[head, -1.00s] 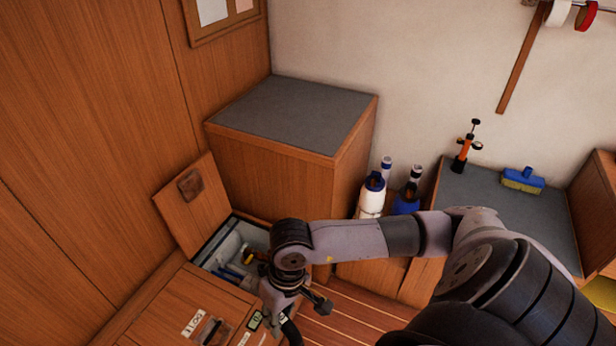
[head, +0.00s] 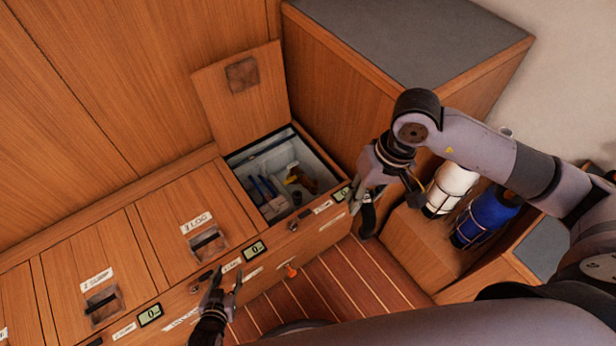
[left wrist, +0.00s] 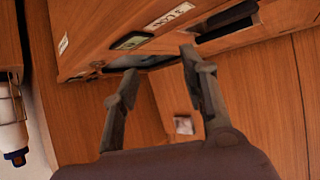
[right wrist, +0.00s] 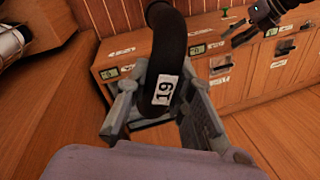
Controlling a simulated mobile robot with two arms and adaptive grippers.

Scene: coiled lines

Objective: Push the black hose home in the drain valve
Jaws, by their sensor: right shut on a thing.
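The black hose (right wrist: 170,45) carries a white tag reading 19 in the right wrist view. My right gripper (right wrist: 160,118) is shut on it. In the head view the right gripper (head: 368,192) is right of the open locker, with the hose (head: 369,220) hanging below the jaws. A yellow-brown fitting (head: 300,178), possibly the drain valve, sits inside the locker; its opening cannot be made out. My left gripper (head: 226,284) is open and empty in front of the lockers, also in the left wrist view (left wrist: 158,85).
The open locker (head: 237,160) has its lid leaning back against the wall (head: 240,95). Blue items lie inside. Closed lids (head: 165,215) run left. A tall cabinet (head: 340,95) stands behind right. White (head: 452,187) and blue (head: 485,218) bottles stand at right.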

